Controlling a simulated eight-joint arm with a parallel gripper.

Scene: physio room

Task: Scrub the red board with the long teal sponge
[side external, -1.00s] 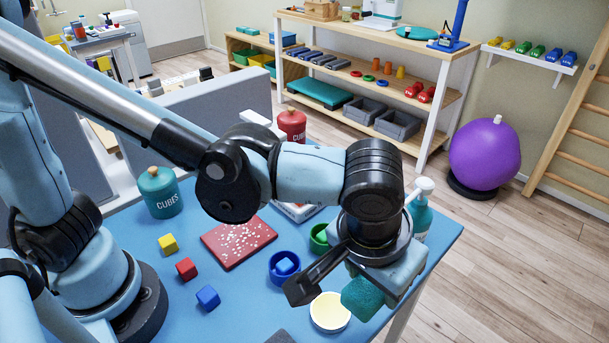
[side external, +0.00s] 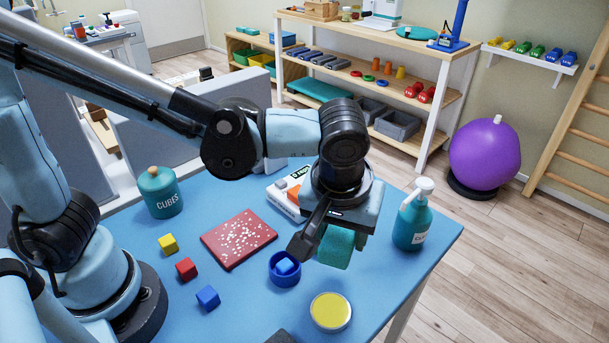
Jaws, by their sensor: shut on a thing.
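The red board (side external: 238,240) lies flat on the blue table, left of my gripper. White crumbs are scattered over its middle. The teal sponge (side external: 336,248) hangs below my gripper (side external: 333,232), which is shut on it. The sponge is above the table, to the right of the board and apart from it. Part of the sponge is hidden by the gripper's fingers and body.
A blue ring bowl (side external: 284,269) with a blue cube stands between board and sponge. A yellow-topped round dish (side external: 331,312) is in front. Yellow (side external: 168,243), red (side external: 186,268) and blue (side external: 208,297) cubes lie left. A teal pump bottle (side external: 412,222) stands right, a teal jar (side external: 160,193) back left.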

